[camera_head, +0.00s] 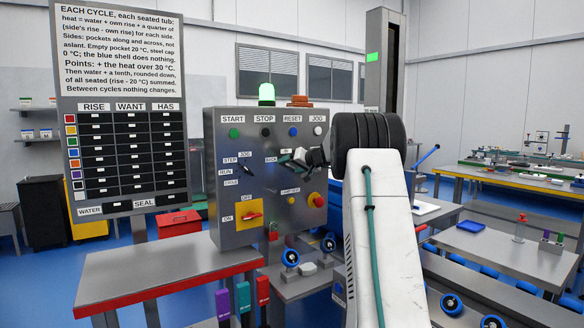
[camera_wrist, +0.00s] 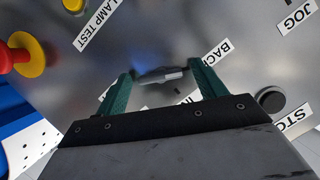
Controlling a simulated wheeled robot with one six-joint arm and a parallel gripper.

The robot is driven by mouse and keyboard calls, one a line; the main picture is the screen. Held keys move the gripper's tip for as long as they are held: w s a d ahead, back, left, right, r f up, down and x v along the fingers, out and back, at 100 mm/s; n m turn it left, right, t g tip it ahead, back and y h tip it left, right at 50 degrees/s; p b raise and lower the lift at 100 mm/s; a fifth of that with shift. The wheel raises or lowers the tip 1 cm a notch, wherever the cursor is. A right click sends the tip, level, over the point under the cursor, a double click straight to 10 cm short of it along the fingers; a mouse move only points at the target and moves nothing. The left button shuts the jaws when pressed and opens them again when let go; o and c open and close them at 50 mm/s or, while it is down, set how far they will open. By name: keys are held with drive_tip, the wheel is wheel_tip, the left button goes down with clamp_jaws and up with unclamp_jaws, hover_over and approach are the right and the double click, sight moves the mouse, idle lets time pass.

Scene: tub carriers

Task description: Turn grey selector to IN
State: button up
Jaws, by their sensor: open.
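The grey selector (camera_wrist: 160,75) is a small bar-shaped knob on the steel control panel (camera_head: 228,150). In the wrist view it lies across the gap between the green fingers of my gripper (camera_wrist: 162,70), its ends close to them. My gripper is open; I cannot tell whether a finger touches the knob. A BACK label (camera_wrist: 217,55) is beside the right fingertip. A label partly hidden by that finger, seemingly IN, is below the knob. In the head view my gripper (camera_head: 290,158) is at the panel face and hides the selector.
A red emergency button (camera_wrist: 14,58) on a yellow ring is left of my gripper, with a yellow lamp-test button (camera_wrist: 74,5) above. A dark STOP button (camera_wrist: 270,100) is close on the right. A red-yellow rotary switch (camera_head: 249,214) is lower on the panel.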

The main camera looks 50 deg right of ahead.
drive_tip(key=c, duration=1)
drive_tip(key=shift+o, duration=0.2)
drive_tip(key=m+t+y, duration=0.1)
drive_tip(key=m, duration=0.2)
drive_tip(key=m+t+y, duration=0.1)
drive_tip(key=m, duration=0.2)
drive_tip(key=m+t+y, duration=0.1)
drive_tip(key=m, duration=0.2)
drive_tip(key=shift+d+f+t, duration=0.2)
drive_tip(key=shift+f+t, duration=0.1)
drive_tip(key=shift+f, duration=0.05)
drive_tip(key=shift+m, duration=0.3)
